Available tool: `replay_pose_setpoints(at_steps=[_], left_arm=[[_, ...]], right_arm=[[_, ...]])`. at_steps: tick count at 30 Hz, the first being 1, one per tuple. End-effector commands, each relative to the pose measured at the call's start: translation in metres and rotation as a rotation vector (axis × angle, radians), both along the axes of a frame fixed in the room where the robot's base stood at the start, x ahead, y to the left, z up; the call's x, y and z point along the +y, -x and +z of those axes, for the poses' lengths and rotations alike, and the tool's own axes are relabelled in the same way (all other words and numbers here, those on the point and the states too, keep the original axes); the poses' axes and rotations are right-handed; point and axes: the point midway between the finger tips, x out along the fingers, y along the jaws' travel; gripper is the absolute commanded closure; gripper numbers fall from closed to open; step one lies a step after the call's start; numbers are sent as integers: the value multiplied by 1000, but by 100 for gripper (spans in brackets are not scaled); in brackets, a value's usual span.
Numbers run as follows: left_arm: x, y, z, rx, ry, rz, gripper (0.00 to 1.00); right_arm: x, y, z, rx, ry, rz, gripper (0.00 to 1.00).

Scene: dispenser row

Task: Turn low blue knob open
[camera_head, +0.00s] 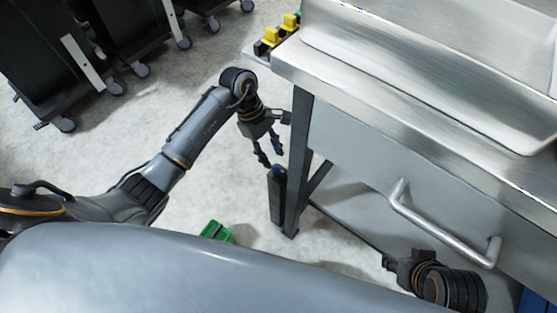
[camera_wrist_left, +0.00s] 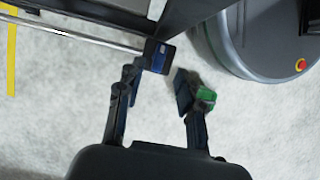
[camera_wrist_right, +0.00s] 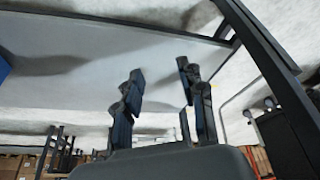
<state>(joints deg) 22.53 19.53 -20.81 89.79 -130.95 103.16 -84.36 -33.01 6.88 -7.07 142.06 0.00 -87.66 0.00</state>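No blue knob can be made out for certain. A dark upright post (camera_head: 278,196) with a small bluish patch near its top stands beside the table's front leg. In the left wrist view, a dark block (camera_wrist_left: 159,56) with a blue face lies just beyond the fingertips. My left gripper (camera_head: 269,150) is open and empty, pointing down above the post beside the table's corner; its spread fingers show in the left wrist view (camera_wrist_left: 152,90). My right gripper (camera_head: 390,263) is low in front of the table, below the drawer handle; its fingers are apart and empty (camera_wrist_right: 160,82).
The steel table (camera_head: 400,98) fills the right, with a bar handle (camera_head: 440,222) jutting from its front. Yellow fittings (camera_head: 271,36) sit at its far left corner. A green object (camera_head: 216,232) is on the floor. Black wheeled carts (camera_head: 125,40) stand at the back left.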

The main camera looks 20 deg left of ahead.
Motion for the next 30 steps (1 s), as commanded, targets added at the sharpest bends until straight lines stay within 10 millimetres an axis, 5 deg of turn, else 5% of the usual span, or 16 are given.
replay_pose_setpoints(at_steps=[9, 21, 27, 30], left_arm=[[-16, 5, -39, 1, 3, 2, 63], [-18, 6, -46, -1, 1, 2, 63], [-18, 6, -46, -1, 1, 2, 100], [-18, 6, -46, -1, 1, 2, 100]], right_arm=[[14, -46, 12, -217, -45, 18, 60], [17, -56, 17, -268, -56, 21, 60], [17, -55, 17, -267, -56, 21, 60], [17, -55, 17, -267, -56, 21, 60]])
